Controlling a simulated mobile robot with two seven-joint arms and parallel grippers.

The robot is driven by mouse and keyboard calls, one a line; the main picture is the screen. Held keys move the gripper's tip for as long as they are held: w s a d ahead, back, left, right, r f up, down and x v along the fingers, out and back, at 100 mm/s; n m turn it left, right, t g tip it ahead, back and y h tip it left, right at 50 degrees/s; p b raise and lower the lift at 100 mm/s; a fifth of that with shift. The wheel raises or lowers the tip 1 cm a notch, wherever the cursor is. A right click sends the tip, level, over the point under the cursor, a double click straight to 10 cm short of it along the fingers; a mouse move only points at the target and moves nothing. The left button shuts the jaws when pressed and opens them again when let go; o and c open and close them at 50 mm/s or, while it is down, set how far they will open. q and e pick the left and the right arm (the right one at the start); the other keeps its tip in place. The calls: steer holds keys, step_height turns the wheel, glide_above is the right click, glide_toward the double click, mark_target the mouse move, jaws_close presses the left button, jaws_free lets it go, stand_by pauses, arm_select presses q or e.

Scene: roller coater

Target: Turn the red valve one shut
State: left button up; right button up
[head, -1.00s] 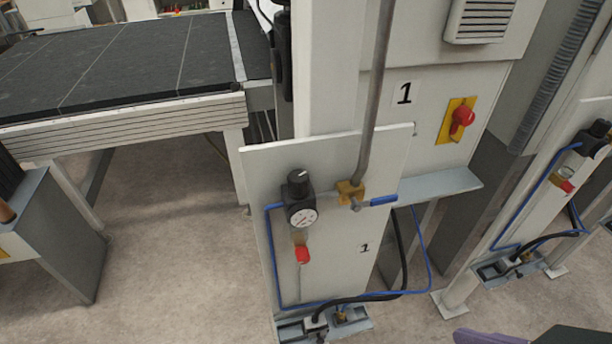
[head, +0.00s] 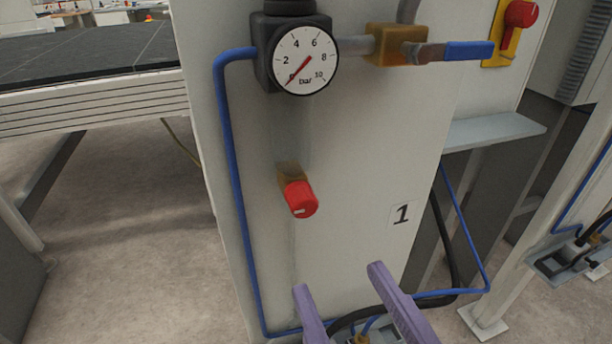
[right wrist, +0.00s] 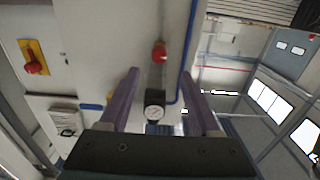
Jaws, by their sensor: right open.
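The red valve one (head: 300,197) is a round red knob with a small white mark on its face. It sits on a brass fitting on the white panel marked 1, below the pressure gauge (head: 304,60). It also shows in the right wrist view (right wrist: 159,52), beyond the fingers. My right gripper (head: 339,275) has two purple fingers, open and empty, below the knob in the head view and apart from it. In the right wrist view the right gripper (right wrist: 164,75) has its fingers spread on either side of the knob's line. My left gripper is not in view.
A brass valve (head: 396,45) with a blue lever (head: 468,51) is at the panel's top right. Blue tubing (head: 232,180) runs down the panel's left side. A red switch (head: 520,14) on a yellow plate is further right. A grey shelf (head: 492,131) juts out at right.

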mark_target(306, 211)
steer(key=x, duration=0.9)
steer(key=shift+w+a, duration=0.1)
steer(key=shift+w, duration=0.25)
steer(key=shift+c, duration=0.3)
jaws_close()
